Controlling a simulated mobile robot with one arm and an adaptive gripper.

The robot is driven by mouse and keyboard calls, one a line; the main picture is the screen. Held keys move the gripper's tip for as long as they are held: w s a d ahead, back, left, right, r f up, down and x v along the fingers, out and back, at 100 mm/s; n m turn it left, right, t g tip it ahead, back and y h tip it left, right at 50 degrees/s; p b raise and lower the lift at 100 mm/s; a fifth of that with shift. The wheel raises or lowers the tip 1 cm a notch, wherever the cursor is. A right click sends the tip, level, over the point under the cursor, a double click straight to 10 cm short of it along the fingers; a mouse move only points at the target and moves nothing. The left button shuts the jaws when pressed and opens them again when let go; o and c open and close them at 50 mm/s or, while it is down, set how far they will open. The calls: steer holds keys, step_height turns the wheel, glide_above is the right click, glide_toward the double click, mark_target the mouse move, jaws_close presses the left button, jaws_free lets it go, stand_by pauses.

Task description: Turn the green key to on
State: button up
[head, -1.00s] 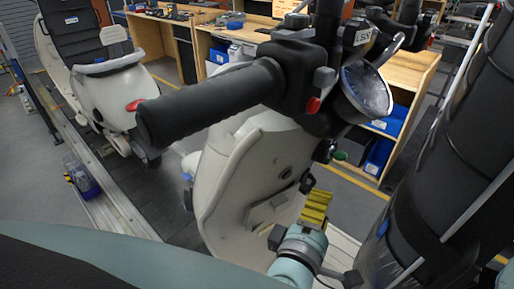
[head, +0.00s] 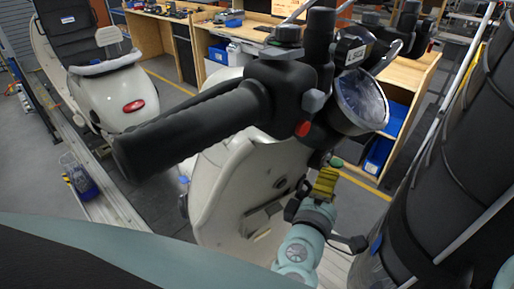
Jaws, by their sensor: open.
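The green key (head: 336,162) shows as a small green piece below the round gauge (head: 362,101) of the cream scooter (head: 235,190). Its turn position is too small to tell. My gripper (head: 326,180), with yellow finger pads, is just below the key, pointing up at it. The gripper is open. The tips come very close to the key in the picture; I cannot tell if they touch it. The key's lower part and its lock are partly hidden by the fingers and the dark steering parts.
The black handlebar grip (head: 190,130) reaches across the view to the left, above my gripper. A second scooter (head: 115,95) stands at the back left. A blue crate (head: 78,178) lies by the conveyor edge. Wooden workbenches (head: 408,75) stand behind.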

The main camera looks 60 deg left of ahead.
mark_target(337, 167)
steer(key=p+x, duration=0.3)
steer(key=x, duration=0.4)
steer(key=shift+w+r, duration=0.1)
steer(key=shift+r, duration=0.05)
steer(key=shift+p+x, duration=0.4)
steer(key=shift+x, duration=0.55)
jaws_close()
steer(key=shift+p, duration=0.7)
